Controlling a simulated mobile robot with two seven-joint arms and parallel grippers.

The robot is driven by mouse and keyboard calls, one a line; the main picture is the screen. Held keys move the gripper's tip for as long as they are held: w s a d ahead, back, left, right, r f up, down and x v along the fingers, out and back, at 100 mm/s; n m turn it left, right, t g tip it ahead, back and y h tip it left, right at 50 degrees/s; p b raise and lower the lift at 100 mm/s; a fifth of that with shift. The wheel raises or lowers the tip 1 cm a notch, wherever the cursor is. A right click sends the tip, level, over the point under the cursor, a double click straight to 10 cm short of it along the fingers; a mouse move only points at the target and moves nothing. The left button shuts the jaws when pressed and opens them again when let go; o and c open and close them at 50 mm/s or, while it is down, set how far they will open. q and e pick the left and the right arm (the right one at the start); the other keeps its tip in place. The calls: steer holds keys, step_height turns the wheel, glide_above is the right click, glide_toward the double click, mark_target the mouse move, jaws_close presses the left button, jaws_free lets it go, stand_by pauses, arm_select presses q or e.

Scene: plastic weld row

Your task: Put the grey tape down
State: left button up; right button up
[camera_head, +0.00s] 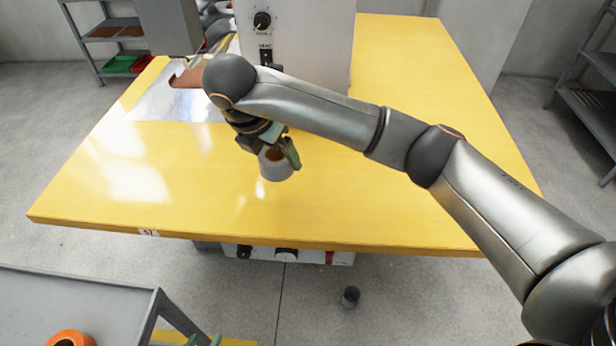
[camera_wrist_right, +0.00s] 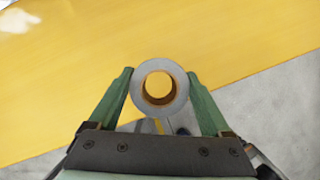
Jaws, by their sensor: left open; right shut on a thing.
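The grey tape (camera_head: 276,173) is a grey roll with a brown core. My right gripper (camera_head: 277,157) is shut on it, with a green finger on either side. In the right wrist view the roll (camera_wrist_right: 138,90) sits between the fingertips (camera_wrist_right: 160,82), its hole facing the camera. It is over the front part of the yellow table (camera_head: 390,200); I cannot tell how much gap is under it. My left gripper (camera_head: 203,340) is open at the bottom edge of the head view, only its green fingertips showing, with nothing seen between them.
A grey machine (camera_head: 310,50) stands at the back of the table, with a shiny metal plate (camera_head: 160,105) left of it. The table's front and right are clear. An orange roll (camera_head: 70,339) lies on a grey cart (camera_head: 70,295).

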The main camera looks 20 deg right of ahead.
glide_toward(331, 181)
steer(key=a+r, duration=0.3)
steer(key=r, duration=0.1)
steer(key=d+f, duration=0.1)
steer(key=f, duration=0.1)
steer(key=w+d+f+b, duration=0.1)
steer(key=shift+w+d+f, duration=0.1)
steer(key=shift+d+f, duration=0.3)
steer(key=shift+w+d+f, duration=0.1)
steer(key=shift+d+f, duration=0.2)
steer(key=shift+f, duration=0.1)
steer(key=x, duration=0.4)
steer(key=shift+s+d, duration=0.1)
steer(key=shift+s, duration=0.3)
steer(key=shift+f, duration=0.5)
steer(key=shift+b, duration=0.3)
steer(key=o, duration=1.2)
steer(key=shift+f, duration=0.1)
steer(key=shift+o, duration=0.2)
